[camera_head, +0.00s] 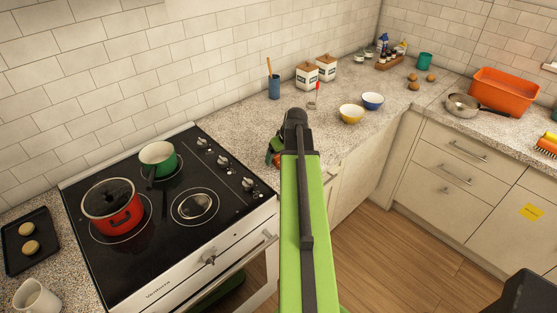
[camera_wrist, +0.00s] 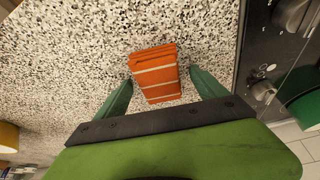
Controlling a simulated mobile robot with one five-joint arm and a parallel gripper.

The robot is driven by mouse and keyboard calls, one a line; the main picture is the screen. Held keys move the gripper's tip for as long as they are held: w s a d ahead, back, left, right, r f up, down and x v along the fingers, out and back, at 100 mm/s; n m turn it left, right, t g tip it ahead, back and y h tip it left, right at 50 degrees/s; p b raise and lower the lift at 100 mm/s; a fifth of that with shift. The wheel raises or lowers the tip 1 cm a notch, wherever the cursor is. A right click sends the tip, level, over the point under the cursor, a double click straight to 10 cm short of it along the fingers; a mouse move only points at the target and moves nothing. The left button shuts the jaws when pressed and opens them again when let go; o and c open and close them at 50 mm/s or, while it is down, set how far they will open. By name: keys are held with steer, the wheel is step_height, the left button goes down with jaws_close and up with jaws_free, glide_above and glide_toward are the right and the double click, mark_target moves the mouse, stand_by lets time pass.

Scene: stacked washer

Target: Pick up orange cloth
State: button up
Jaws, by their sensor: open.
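The orange cloth (camera_wrist: 155,76), folded with pale stripes, lies on the speckled counter in the wrist view. My gripper (camera_wrist: 162,82) is open, with one green finger on each side of the cloth. The fingers look apart from it; their height above the counter is hard to tell. In the head view, my gripper (camera_head: 273,152) is over the counter just right of the stove, mostly hidden behind my arm. A small orange patch shows beside it, probably the cloth.
The stove (camera_head: 190,207) holds a red pot (camera_head: 112,205) and a green pot (camera_head: 158,159). A yellow bowl (camera_head: 351,114), a blue bowl (camera_head: 372,101) and a utensil cup (camera_head: 274,88) stand farther along the counter. An orange tub (camera_head: 503,91) and a pan (camera_head: 462,105) are at right.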

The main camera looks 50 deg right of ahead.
steer(key=shift+c, duration=0.4)
steer(key=c, duration=1.3)
steer(key=shift+r+p, duration=0.55)
steer(key=shift+c, duration=0.2)
steer(key=r+p, duration=0.5)
steer(key=shift+s+d, duration=0.35)
steer(key=shift+s, duration=0.05)
steer(key=s+d+r+p, duration=0.5)
steer(key=s+d, duration=0.2)
steer(key=s, duration=0.1)
steer(key=shift+r, duration=0.25)
